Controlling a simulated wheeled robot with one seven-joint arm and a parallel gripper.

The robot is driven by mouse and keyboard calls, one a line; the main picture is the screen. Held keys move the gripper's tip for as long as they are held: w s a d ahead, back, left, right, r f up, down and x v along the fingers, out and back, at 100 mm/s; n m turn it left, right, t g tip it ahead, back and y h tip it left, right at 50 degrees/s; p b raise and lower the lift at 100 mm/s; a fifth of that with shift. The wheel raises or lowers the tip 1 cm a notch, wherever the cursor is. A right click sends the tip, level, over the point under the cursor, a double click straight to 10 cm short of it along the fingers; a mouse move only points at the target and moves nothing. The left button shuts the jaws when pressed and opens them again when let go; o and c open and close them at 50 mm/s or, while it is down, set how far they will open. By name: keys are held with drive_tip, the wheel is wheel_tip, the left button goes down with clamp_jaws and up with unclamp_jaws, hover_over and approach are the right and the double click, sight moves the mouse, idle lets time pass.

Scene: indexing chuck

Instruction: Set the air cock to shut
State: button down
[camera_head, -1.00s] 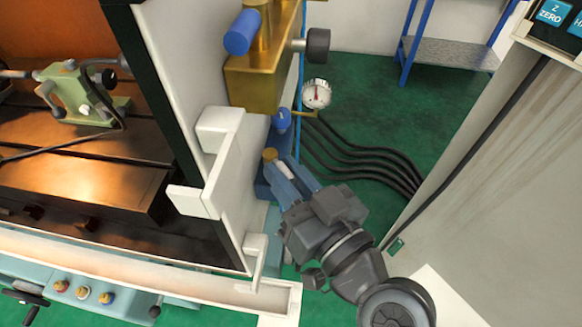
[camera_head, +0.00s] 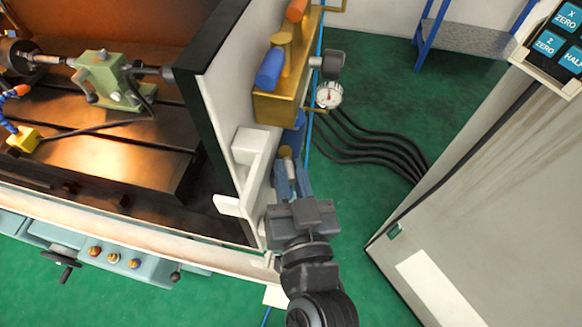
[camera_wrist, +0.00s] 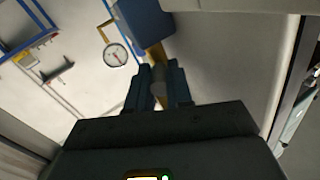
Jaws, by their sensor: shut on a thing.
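The air cock shows as a blue body (camera_head: 295,138) with a brass part (camera_head: 286,152) below the pressure gauge. In the wrist view the blue body (camera_wrist: 146,22) is at the top, with a brass lever (camera_wrist: 155,55) coming down to a grey cylindrical grip (camera_wrist: 158,88). My gripper (camera_head: 291,180) reaches up to it from below in the head view. In the wrist view its two blue-grey fingers (camera_wrist: 160,88) are shut on the grey grip, one on each side. The fingers hide part of the lever in the head view.
A brass block (camera_head: 283,105) with a blue handle (camera_head: 270,68) is above. A white bracket (camera_head: 250,165) is close on the left. Black hoses (camera_head: 375,150) run right over green floor.

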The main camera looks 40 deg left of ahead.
drive_tip(key=c, duration=1)
unclamp_jaws()
drive_tip(key=shift+c, duration=0.2)
drive_tip(key=shift+f+b, duration=0.15)
drive_tip(key=shift+b, duration=0.45)
